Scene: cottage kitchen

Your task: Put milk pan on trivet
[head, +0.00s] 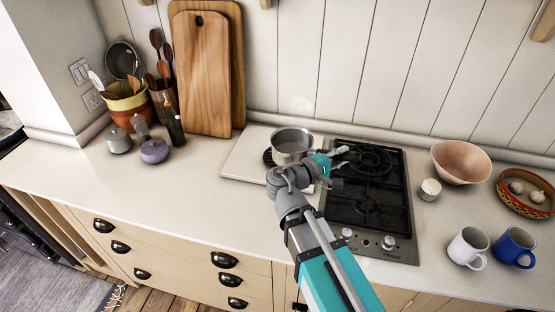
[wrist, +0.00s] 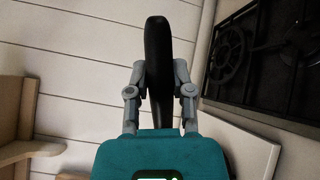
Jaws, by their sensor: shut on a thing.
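The milk pan (head: 292,145) is a small grey metal pan, upright, above the white board left of the hob. A dark round trivet (head: 268,157) shows at the pan's left edge. The pan hides most of it, and I cannot tell whether the pan touches it. My gripper (head: 326,162) is at the pan's right side, near the hob's left edge. In the wrist view my gripper (wrist: 160,75) is shut on the pan's dark handle (wrist: 157,45), which stands between the two fingers. The pan's bowl is not visible in the wrist view.
The white board (head: 240,165) lies under the pan area. The black gas hob (head: 368,190) is just right. A pink bowl (head: 460,162), a small white pot (head: 430,189) and two mugs stand farther right. Wooden cutting boards (head: 205,75) lean behind left. The counter at front left is clear.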

